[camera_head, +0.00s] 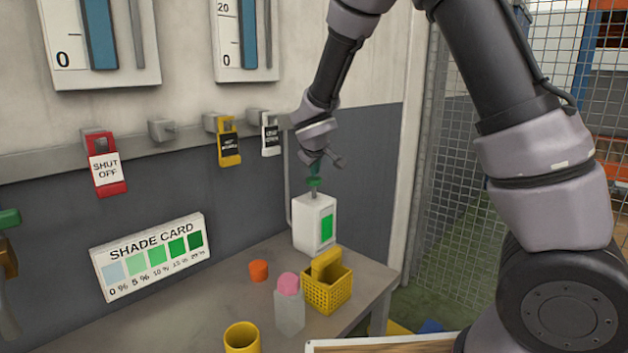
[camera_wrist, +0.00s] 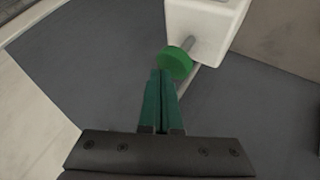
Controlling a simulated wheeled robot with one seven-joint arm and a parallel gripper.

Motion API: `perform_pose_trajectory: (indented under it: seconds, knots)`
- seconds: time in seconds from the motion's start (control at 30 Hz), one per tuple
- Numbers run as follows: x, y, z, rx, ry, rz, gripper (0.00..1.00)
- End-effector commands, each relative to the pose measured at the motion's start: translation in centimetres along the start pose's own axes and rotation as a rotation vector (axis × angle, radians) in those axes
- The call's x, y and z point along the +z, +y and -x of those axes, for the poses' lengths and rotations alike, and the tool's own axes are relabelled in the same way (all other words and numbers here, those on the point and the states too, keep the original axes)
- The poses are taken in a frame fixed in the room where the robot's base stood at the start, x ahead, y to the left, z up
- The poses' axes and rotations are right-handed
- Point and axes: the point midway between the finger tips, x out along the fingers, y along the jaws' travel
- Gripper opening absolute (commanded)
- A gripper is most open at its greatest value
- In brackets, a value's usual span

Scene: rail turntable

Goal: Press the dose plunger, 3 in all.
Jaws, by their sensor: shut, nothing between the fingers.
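The dose plunger is a green round knob (camera_head: 314,183) on a thin grey rod, standing up from a white dispenser (camera_head: 302,223) with a green patch on its front. The dispenser is on the far end of the bench. My gripper (camera_head: 315,168) points down just above the knob, with its green fingers together and nothing held. In the wrist view, the fingertips (camera_wrist: 161,72) lie right at the edge of the knob (camera_wrist: 176,63). I cannot tell whether they touch it. The grey rod shows between the knob and the white dispenser body (camera_wrist: 205,25).
On the bench (camera_head: 225,293) are a yellow basket (camera_head: 328,292) with a yellow item, a pink-capped bottle (camera_head: 289,312), an orange cup (camera_head: 259,271) and a yellow cup (camera_head: 242,339). A shade card (camera_head: 150,257) stands behind. Tagged locks hang on the wall rail; a mesh fence is right.

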Motion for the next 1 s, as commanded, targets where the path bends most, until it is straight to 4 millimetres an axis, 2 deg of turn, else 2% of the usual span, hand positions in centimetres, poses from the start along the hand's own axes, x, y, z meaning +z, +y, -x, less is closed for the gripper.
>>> perform_pose_trajectory:
  seconds: [1.0]
  knots:
    - [0.47, -0.45, -0.65, 0.001, 0.0, 0.0, 0.0]
